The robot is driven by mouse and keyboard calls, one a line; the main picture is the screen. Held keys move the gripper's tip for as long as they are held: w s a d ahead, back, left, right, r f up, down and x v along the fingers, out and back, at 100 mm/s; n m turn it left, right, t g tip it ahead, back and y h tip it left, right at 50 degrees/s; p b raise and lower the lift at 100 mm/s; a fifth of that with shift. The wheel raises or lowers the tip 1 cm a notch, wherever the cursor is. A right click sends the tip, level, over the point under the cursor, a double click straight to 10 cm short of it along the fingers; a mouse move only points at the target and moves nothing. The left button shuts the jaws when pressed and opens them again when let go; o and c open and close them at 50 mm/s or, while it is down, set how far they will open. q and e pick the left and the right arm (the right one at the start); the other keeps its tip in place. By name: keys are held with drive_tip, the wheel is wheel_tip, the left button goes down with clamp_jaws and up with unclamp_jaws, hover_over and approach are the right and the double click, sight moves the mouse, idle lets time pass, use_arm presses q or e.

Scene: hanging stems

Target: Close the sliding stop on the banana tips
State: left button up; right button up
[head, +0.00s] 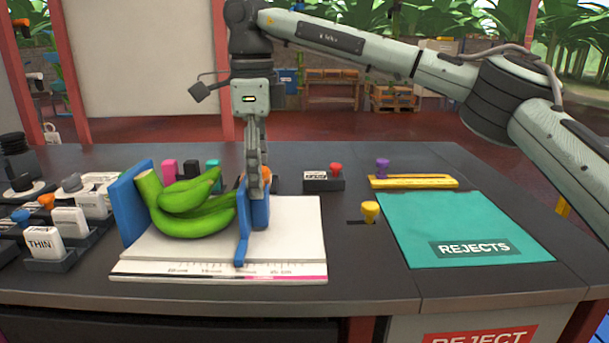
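A bunch of green bananas (190,210) lies on a white measuring board (150,246). Its stem end is by a blue fixed plate (129,205) at the left, and its tips point right. The blue sliding stop (259,214) stands upright just right of the tips. I cannot tell whether it touches them. My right gripper (256,192) points straight down with its fingertips at the top of the stop. The fingers show narrow and edge-on, so their opening and any hold are unclear. My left gripper is out of view.
A ruler strip (220,269) runs along the board's front edge. Right are a yellow knob (370,211), a green REJECTS mat (470,222) and a yellow tray (413,182). Labelled blocks (43,242) crowd the left. Small knobbed items stand behind the board.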

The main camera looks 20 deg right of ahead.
drive_tip(key=shift+r, duration=0.1)
wheel_tip(320, 180, up, 3)
drive_tip(key=p, duration=0.2)
drive_tip(key=shift+p, duration=0.35)
drive_tip(key=shift+r, duration=2.35)
